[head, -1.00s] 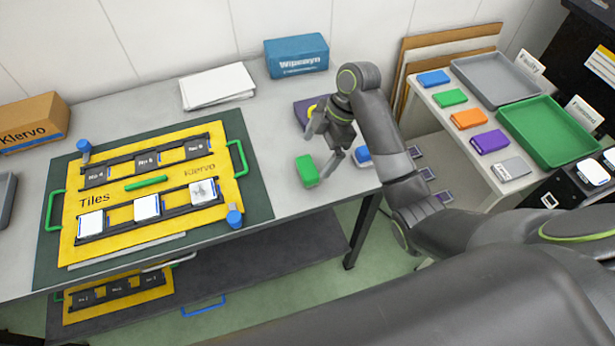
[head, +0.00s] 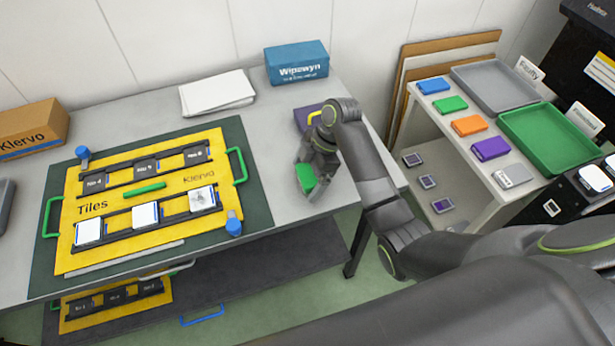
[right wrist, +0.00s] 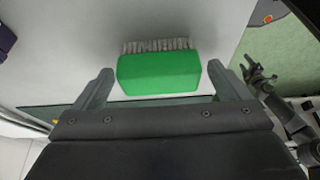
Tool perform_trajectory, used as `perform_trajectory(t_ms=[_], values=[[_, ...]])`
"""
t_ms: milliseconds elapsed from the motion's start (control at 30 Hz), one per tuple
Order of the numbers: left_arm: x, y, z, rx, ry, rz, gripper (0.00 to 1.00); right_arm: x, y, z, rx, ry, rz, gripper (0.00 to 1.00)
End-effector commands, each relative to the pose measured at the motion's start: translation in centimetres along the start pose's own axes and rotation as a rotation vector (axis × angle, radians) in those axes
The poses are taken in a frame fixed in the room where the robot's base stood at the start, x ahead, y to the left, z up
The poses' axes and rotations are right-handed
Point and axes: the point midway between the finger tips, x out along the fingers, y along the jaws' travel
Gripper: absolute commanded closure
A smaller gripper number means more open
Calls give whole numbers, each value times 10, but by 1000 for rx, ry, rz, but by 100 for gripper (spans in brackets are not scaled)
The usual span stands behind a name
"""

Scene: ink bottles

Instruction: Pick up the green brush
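The green brush (head: 306,177), a green block with pale bristles, is at the right end of the grey table. It also shows in the right wrist view (right wrist: 158,74), bristles pointing away from my gripper. My right gripper (head: 311,181) is at the brush; in the right wrist view its fingers (right wrist: 161,70) are apart, one on each side of the block, with narrow gaps.
A yellow tile board (head: 150,253) lies on a dark mat to the left. A purple item (head: 302,117) is just behind my right gripper. A blue box (head: 297,63) and white paper (head: 217,92) stand at the back. A side shelf holds a green tray (head: 553,137).

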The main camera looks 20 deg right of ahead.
Motion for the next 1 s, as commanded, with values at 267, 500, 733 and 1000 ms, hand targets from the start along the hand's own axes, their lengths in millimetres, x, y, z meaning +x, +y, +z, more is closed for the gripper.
perform_trajectory(t_ms=[267,500,733,1000], values=[[0,0,0,0,0,0,48,0,0,0,0,0,0,42],[0,0,0,0,0,0,48,-1,0,0,0,0,0,53],[2,0,0,0,0,0,48,-14,1,-5,-1,0,4,53],[-14,-2,-1,0,-1,0,48,-67,0,-27,1,0,0,53]])
